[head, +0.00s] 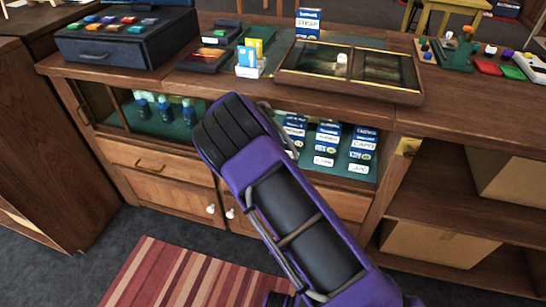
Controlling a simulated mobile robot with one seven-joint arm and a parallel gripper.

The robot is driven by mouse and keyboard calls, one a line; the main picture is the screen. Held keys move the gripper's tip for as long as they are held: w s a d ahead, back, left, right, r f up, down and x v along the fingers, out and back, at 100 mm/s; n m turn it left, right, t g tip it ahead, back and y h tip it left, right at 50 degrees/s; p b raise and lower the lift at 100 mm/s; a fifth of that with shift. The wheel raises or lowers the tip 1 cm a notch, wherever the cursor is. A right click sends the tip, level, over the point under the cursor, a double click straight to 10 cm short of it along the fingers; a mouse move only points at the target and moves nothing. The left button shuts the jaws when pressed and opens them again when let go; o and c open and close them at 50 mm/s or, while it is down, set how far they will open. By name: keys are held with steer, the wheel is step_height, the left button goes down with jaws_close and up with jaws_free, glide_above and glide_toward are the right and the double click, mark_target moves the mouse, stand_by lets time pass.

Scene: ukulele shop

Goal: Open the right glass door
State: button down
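The cabinet front has a left glazed section (165,115) with small blue bottles behind it and a right glazed section (345,148) with blue-and-white capo boxes inside. I take the right glazed section for the right glass door; I cannot tell whether its pane is shut. A brass fitting (408,146) sits on the wood just right of it. My purple and black arm crosses the cabinet's middle and covers the left part of the right section. My gripper's fingers do not show; they may be hidden behind the arm.
Wooden drawers and doors with white knobs (210,209) are below the glass. The counter holds a dark case (125,50), a framed display tray (420,93) and cards. Open shelves with boxes (440,243) stand at right. A striped rug (175,275) lies on the floor in front.

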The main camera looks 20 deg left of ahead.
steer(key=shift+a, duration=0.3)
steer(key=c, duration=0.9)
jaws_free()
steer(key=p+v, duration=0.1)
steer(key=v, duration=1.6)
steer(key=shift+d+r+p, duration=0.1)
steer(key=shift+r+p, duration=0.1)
steer(key=shift+p, duration=0.2)
